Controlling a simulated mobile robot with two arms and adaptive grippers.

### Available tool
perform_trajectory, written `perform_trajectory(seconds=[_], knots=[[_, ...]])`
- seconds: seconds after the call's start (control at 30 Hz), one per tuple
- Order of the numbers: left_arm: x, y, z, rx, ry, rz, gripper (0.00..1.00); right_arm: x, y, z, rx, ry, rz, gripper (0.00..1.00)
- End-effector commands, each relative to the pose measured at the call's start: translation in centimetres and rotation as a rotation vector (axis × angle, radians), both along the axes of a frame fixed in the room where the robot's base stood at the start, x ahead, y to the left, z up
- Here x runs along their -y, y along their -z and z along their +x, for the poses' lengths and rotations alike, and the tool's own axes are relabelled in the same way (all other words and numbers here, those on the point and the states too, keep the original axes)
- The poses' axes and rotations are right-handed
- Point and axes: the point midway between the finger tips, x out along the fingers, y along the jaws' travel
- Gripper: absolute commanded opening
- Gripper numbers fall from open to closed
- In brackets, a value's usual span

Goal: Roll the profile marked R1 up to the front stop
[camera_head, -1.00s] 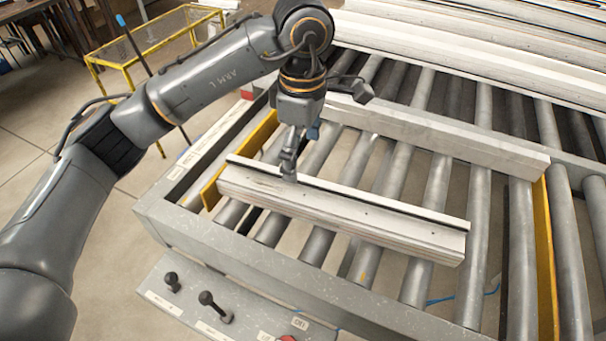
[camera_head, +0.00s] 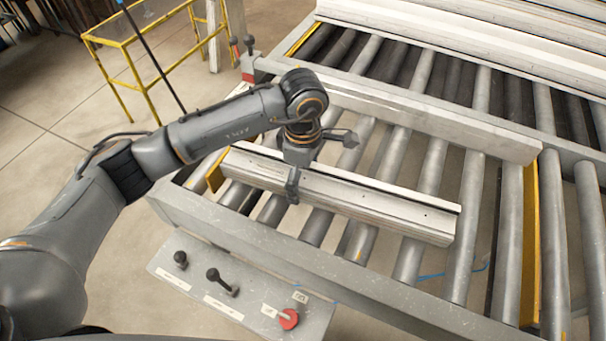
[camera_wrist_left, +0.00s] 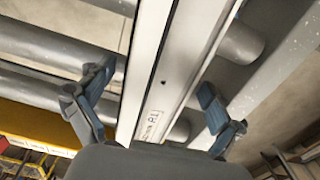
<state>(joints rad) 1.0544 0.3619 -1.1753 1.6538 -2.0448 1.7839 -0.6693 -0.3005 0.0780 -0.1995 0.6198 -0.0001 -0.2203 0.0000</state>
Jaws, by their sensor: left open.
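The pale profile (camera_head: 375,204) lies across the rollers of the bench, parallel to the grey front rail (camera_head: 300,264) and a gap behind it. In the left wrist view the profile (camera_wrist_left: 172,65) runs away from me and bears a label reading R1. My left gripper (camera_head: 293,190) is over its left part. In the left wrist view the gripper's (camera_wrist_left: 155,98) two dark fingers are apart, one on each side of the profile; I cannot tell whether they touch it. I cannot pick out the front stop for sure. My right gripper is not in view.
A long white beam (camera_head: 430,118) lies across the rollers behind the profile. Yellow side plates (camera_head: 530,245) bound the rollers. A control panel with levers and a red knob (camera_head: 289,319) stands in front. More long profiles (camera_head: 470,50) are stacked at the back. Bare rollers lie between profile and front rail.

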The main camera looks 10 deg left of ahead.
Motion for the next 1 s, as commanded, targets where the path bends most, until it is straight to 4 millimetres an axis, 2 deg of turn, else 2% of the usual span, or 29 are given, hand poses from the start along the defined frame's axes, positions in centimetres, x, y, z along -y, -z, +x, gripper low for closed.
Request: perform_trajectory(seconds=[0.07,0.4,0.47,0.5,1.0], knots=[[0.0,0.0,0.0,0.0,0.0,0.0,0.9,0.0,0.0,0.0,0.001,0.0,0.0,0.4],[0.0,0.0,0.0,0.0,0.0,0.0,0.21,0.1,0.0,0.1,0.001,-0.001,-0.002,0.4],[0.0,0.0,0.0,0.0,0.0,0.0,0.09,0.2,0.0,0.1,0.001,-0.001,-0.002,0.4],[0.0,0.0,0.0,-0.001,0.0,0.0,0.06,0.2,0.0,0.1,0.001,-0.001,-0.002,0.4],[1.7,0.1,-0.6,0.0,0.001,-0.001,0.06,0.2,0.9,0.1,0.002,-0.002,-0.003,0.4]])
